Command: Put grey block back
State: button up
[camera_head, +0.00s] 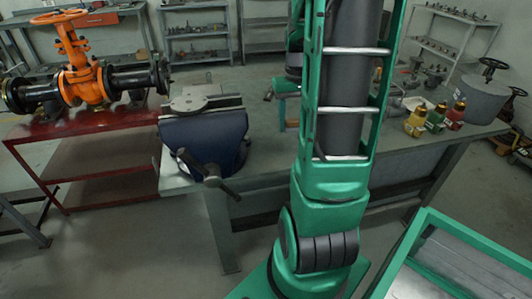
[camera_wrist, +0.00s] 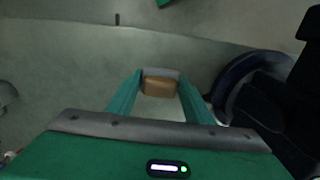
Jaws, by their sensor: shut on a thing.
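My gripper (camera_wrist: 159,78) shows in the wrist view with its two green fingers shut on a small block (camera_wrist: 159,86). The face of the block towards the camera looks brownish, with a greyish edge at its far side. I cannot tell for sure that it is the grey block. In the head view my green arm stands in front of the workbench (camera_head: 262,160) and hides part of it. The block is not clearly visible there.
A blue vise (camera_head: 207,140) is on the bench's left end. Yellow, green and red bottles (camera_head: 436,118) stand at its right, near a grey cylinder (camera_head: 484,100). An orange gate valve (camera_head: 86,78) sits on a red stand (camera_head: 95,124) at left.

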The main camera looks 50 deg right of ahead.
aim_at(286, 155)
jog(key=shift+w+a, duration=0.35)
jog(key=shift+a, duration=0.15)
jog(key=shift+f, duration=5)
jog(key=shift+f, duration=0.15)
jog(key=o, duration=1)
